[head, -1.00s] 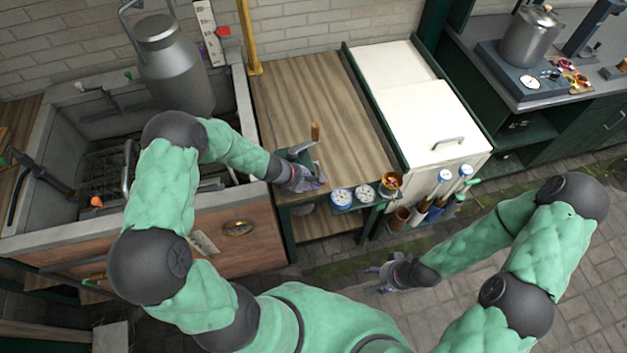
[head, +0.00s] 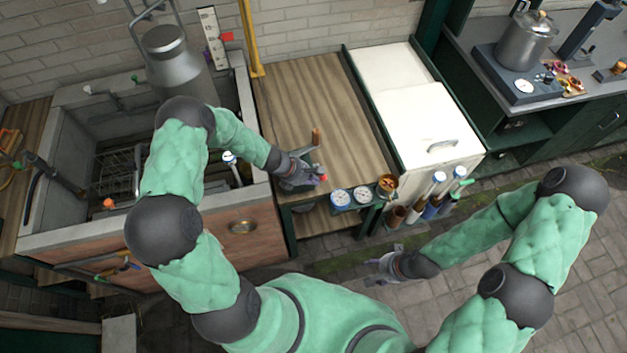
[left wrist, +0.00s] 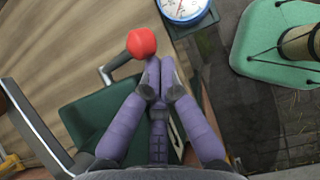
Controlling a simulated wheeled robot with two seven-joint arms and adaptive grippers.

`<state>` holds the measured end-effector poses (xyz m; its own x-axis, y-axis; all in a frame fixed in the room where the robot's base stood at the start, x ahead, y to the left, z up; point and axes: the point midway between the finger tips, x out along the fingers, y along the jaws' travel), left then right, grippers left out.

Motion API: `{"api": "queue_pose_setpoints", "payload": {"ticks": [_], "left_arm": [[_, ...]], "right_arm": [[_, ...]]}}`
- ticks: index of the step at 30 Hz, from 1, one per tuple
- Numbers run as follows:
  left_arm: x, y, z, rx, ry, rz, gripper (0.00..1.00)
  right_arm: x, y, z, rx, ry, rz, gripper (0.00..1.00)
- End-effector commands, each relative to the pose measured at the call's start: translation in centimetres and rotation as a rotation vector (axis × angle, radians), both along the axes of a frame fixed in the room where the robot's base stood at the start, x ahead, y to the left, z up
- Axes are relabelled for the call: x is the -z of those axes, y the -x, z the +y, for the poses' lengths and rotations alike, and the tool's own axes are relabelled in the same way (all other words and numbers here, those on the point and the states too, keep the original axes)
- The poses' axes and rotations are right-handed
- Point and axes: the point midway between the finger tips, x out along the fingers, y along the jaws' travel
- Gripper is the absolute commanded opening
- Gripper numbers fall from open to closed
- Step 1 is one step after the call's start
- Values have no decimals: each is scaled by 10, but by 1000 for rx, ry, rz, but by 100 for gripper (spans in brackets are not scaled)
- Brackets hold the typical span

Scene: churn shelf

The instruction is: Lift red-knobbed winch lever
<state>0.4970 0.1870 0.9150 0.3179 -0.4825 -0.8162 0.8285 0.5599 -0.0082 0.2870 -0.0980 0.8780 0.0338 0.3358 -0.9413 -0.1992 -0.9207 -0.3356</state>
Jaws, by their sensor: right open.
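The winch lever is a silver bar with a red ball knob. The knob (head: 322,178) is at the front edge of the wooden counter in the head view. In the left wrist view the red knob (left wrist: 141,42) sits just beyond my fingertips, with the bar running down-left over the dark green winch body (left wrist: 95,125). My left gripper (head: 308,177) is beside the knob; its purple fingers (left wrist: 160,75) are drawn together with the tips at the knob's underside. Contact cannot be told for certain. My right gripper (head: 383,268) is open and empty, low over the paving.
A sink (head: 70,215) with a metal churn (head: 175,62) is at the left. A white chest (head: 430,125) stands right. The wooden counter (head: 325,95) is mostly clear.

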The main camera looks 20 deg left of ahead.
Motion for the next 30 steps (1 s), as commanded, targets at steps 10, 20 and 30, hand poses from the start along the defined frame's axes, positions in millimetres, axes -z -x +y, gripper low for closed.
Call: {"api": "queue_pose_setpoints", "payload": {"ticks": [10, 20, 30], "left_arm": [[-2, -1, 0, 1, 1, 0, 0], [-8, -1, 0, 1, 1, 0, 0], [-18, 0, 0, 1, 0, 1, 0]], "right_arm": [[-1, 0, 0, 0, 0, 0, 56], [-6, 0, 0, 0, 0, 0, 56], [-14, 0, 0, 0, 0, 0, 56]]}}
